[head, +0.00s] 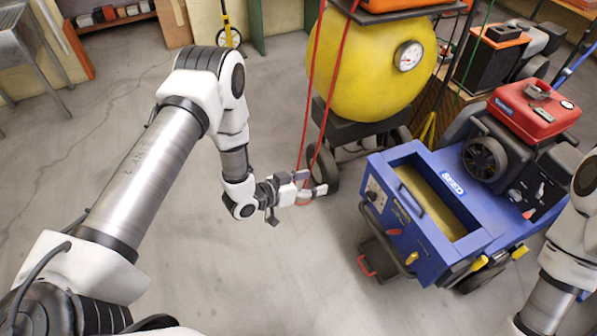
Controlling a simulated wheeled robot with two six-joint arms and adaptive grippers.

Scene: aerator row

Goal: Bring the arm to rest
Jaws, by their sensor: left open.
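My left arm reaches in from the left and bends down at its elbow. Its gripper (308,190) is open, with nothing visible between its fingers. It hangs over the concrete floor, to the left of the blue machine (430,235) and in front of the yellow tank's wheel as seen here. A red cord passes close behind or beside the gripper; I cannot tell if they touch. Part of my right arm shows at the right edge, but its gripper is out of view.
A yellow tank (352,75) with a round gauge (408,55) stands on wheels behind. Red cords (333,80) hang down in front of it. A red fuel tank (533,112) sits on the blue machine's engine. Open concrete floor (265,285) lies in front and left.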

